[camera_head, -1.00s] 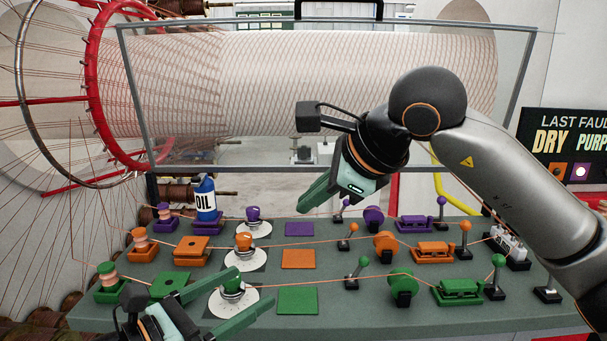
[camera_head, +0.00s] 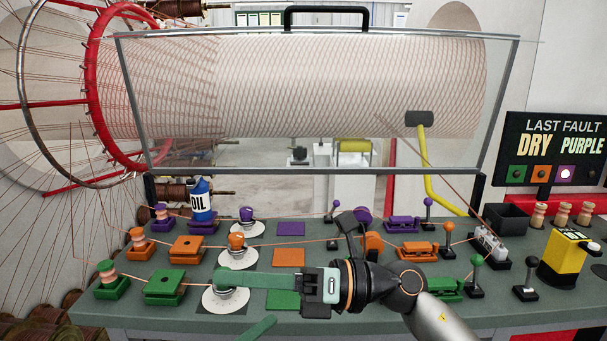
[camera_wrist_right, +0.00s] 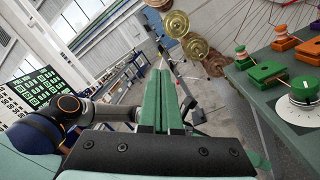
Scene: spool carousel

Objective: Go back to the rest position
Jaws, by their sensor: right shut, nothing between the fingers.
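My right gripper (camera_head: 247,281) reaches in from the lower right in the head view, lying level and pointing left over the front of the green table. Its green fingers are together and empty, also in the right wrist view (camera_wrist_right: 163,80). In the head view it partly hides the green row, including the green dial (camera_head: 224,299). A green fingertip of my left gripper (camera_head: 256,329) shows at the bottom edge; the rest is out of frame, so its opening cannot be told.
The table (camera_head: 130,310) carries purple, orange and green rows of spools, blocks and levers with threads. An oil bottle (camera_head: 202,200) stands at the back left. A clear guard (camera_head: 500,110) with a black handle rises behind. A yellow box (camera_head: 562,260) stands at the right.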

